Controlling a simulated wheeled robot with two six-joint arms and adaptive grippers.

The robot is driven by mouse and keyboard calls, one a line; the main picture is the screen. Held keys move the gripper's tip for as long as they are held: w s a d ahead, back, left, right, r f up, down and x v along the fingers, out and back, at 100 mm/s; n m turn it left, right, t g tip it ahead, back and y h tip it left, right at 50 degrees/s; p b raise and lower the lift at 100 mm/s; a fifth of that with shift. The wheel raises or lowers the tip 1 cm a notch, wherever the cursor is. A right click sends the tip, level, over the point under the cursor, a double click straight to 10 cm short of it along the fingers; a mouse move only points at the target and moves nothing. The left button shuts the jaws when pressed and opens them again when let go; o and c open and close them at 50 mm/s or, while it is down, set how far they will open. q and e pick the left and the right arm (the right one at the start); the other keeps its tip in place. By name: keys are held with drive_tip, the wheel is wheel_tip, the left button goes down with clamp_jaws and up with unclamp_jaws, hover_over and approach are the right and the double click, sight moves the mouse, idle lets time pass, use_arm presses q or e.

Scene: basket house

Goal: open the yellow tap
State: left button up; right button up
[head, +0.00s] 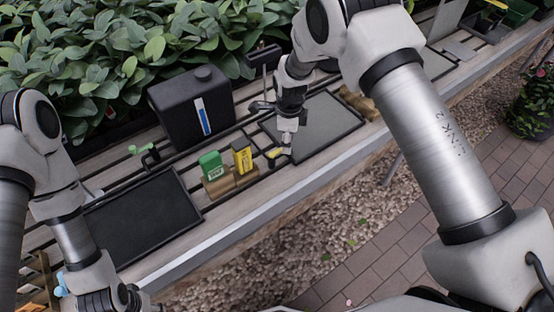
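A small yellow piece (274,153), which may be the tap's handle, shows at the tip of my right gripper (284,151), over the near left edge of a grey tray. The fingers are small and seen from above; I cannot tell whether they touch the yellow piece or are open or shut. The rest of any tap body is hidden or too small to make out. My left arm comes down at the lower left, and its gripper end is cut off by the bottom edge.
Left of my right gripper, a green packet (211,165) and a yellow packet (242,156) stand in a wooden holder (219,187). A black canister (192,108) stands behind them. A black tray (145,216) lies at left. Dense leafy plants (130,45) line the back.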

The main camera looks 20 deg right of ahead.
drive_tip(key=shift+s, duration=0.2)
wheel_tip(320, 180, up, 7)
drive_tip(key=p, duration=0.5)
drive_tip(key=shift+a, duration=0.1)
idle(1.0)
